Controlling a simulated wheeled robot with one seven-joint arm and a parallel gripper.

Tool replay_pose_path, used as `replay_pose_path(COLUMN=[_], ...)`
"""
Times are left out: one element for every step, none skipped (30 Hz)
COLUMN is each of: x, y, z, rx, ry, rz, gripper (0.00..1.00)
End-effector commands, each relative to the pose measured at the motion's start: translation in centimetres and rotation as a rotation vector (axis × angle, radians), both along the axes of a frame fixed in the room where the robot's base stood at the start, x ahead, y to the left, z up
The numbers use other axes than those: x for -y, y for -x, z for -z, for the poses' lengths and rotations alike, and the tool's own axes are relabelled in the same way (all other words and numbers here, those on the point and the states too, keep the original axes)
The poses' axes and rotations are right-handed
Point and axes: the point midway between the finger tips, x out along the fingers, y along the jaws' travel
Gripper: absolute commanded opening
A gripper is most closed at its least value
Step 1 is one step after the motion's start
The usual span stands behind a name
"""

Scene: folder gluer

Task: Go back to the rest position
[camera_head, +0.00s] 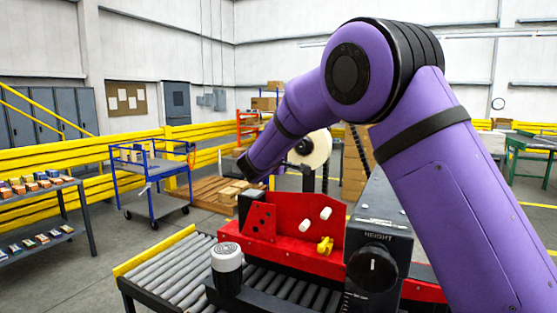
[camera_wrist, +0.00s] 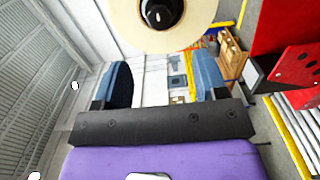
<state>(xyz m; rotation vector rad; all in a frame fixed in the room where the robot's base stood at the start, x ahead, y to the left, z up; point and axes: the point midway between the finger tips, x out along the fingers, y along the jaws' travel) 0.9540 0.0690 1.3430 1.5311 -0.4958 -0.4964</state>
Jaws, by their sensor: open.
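My gripper (camera_wrist: 161,76) shows in the wrist view with its two blue-grey fingers wide apart and nothing between them. In the head view my purple arm bends over from the right, and its far end points down and left behind the red machine (camera_head: 285,252). The fingers are hard to make out there. A pale round reel (camera_head: 316,148) stands just beyond the arm; it also shows at the top of the wrist view (camera_wrist: 205,22). The red machine part shows at the right of the wrist view (camera_wrist: 285,30).
A black HEIGHT dial unit (camera_head: 376,266) stands in front right, under my arm. A roller conveyor (camera_head: 178,270) runs at the lower left. A blue cart (camera_head: 150,170), a shelf of small boxes (camera_head: 38,202) and yellow rails (camera_head: 95,165) stand further left, with open floor between.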

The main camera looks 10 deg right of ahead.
Motion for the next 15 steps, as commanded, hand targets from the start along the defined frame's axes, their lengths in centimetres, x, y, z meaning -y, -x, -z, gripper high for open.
replay_pose_path(x=[0.6,1.0,1.9,2.7,3.6,4.9,6.0,7.0,8.4,9.4,10.2,11.4,12.1,12.9,13.8], y=[0.3,0.6,1.2,1.7,2.4,3.5,4.4,5.4,6.8,7.9,8.9,10.4,11.6,12.7,14.2], z=[-0.3,-0.5,-0.9,-1.1,-1.4,-1.9,-2.1,-2.4,-2.8,-3.0,-3.2,-3.4,-3.5,-3.6,-3.7], rx=[-0.003,-0.008,-0.016,-0.024,-0.033,-0.048,-0.061,-0.074,-0.092,-0.106,-0.119,-0.137,-0.15,-0.163,-0.179], ry=[-0.01,-0.02,-0.039,-0.057,-0.079,-0.111,-0.139,-0.169,-0.207,-0.238,-0.269,-0.309,-0.34,-0.371,-0.412], rz=[0.01,0.02,0.038,0.054,0.072,0.099,0.121,0.144,0.173,0.195,0.215,0.239,0.258,0.274,0.296], gripper=[0.66,0.66,0.66,0.66,0.66,0.66,0.66,0.66,0.66,0.66,0.66,0.66,0.66,0.66,0.66])
